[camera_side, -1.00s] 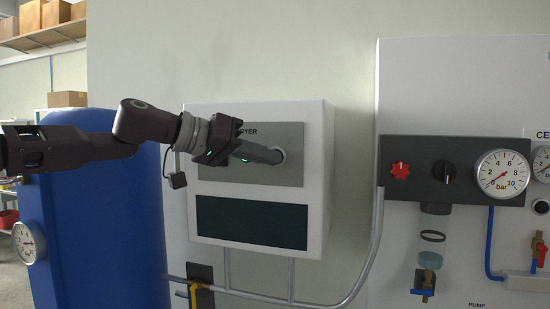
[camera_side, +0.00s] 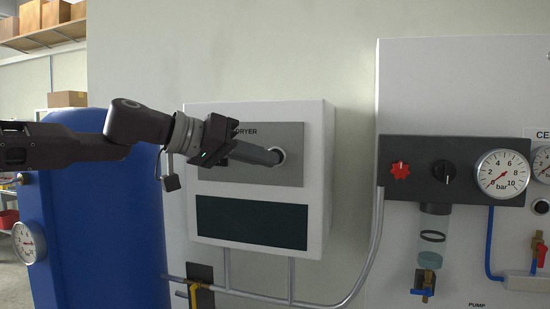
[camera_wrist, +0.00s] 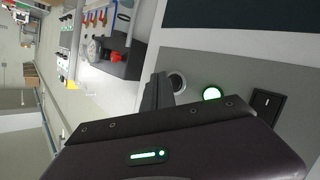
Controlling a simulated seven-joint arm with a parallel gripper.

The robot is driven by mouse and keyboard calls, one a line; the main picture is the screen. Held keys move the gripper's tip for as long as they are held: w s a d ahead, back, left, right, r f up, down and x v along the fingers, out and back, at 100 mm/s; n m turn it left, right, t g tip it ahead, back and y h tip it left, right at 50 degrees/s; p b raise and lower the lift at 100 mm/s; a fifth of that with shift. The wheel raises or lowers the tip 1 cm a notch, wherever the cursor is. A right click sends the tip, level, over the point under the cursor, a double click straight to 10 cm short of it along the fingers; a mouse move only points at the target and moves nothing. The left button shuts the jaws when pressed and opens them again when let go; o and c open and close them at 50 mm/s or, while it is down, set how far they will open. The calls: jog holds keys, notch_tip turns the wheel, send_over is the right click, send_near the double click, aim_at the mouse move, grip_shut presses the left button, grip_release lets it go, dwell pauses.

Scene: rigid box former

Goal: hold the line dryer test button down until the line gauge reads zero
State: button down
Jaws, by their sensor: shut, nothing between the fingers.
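The dryer (camera_side: 318,190) is a white box on the wall with a grey panel and a dark window. My gripper (camera_side: 277,157) is shut and empty, its fingertips at a round, ringed button on the panel. In the wrist view the button's silver ring (camera_wrist: 178,83) shows just beside the dark fingers; I cannot tell whether they touch it. A round bar gauge (camera_side: 503,173) sits on the right panel, its red needle at the lower left near 0. I cannot read a label naming it the line gauge.
A green lamp (camera_wrist: 211,93) and a black switch (camera_wrist: 267,103) sit beside the button. A red knob (camera_side: 400,170) and black knob (camera_side: 444,171) are left of the gauge. A blue tank (camera_side: 105,220) with its own gauge (camera_side: 28,242) stands at left.

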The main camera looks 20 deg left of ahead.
jog(key=shift+s, duration=2.5)
dwell(1.2)
jog(key=s, duration=0.3)
jog(key=shift+s, duration=0.4)
jog(key=w, duration=0.9)
